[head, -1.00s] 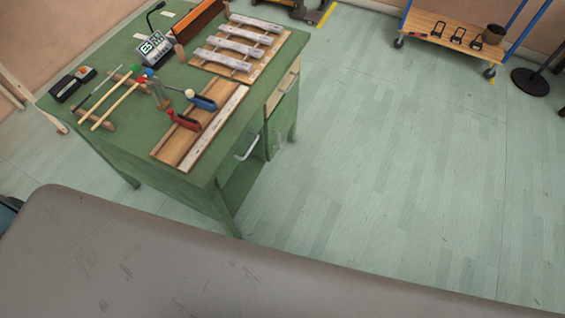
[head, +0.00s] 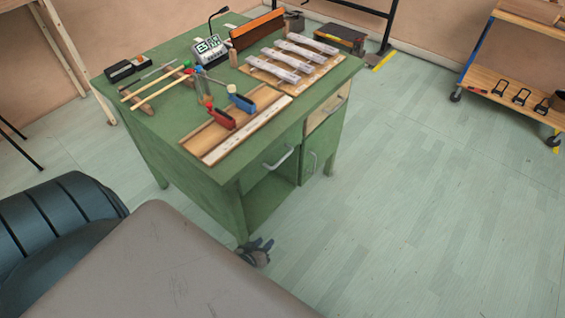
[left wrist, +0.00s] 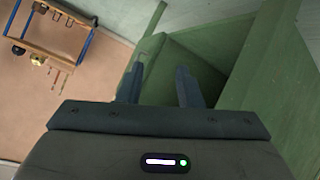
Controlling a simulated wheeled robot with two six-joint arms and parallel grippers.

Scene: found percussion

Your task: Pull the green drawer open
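The green desk (head: 190,172) stands left of centre in the head view. Its green drawer (head: 262,172) has a pale bar handle (head: 281,158) and looks shut, above an open space in the desk. My left gripper (head: 263,246) is low beside the desk's near front leg, below the drawer and apart from the handle. In the left wrist view its two fingers (left wrist: 160,82) are spread with nothing between them, facing green desk panels (left wrist: 185,62). I cannot clearly make out the handle there. My right gripper is not in view.
A second, wood-fronted drawer (head: 325,112) is further along. The floor right of the desk is clear.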

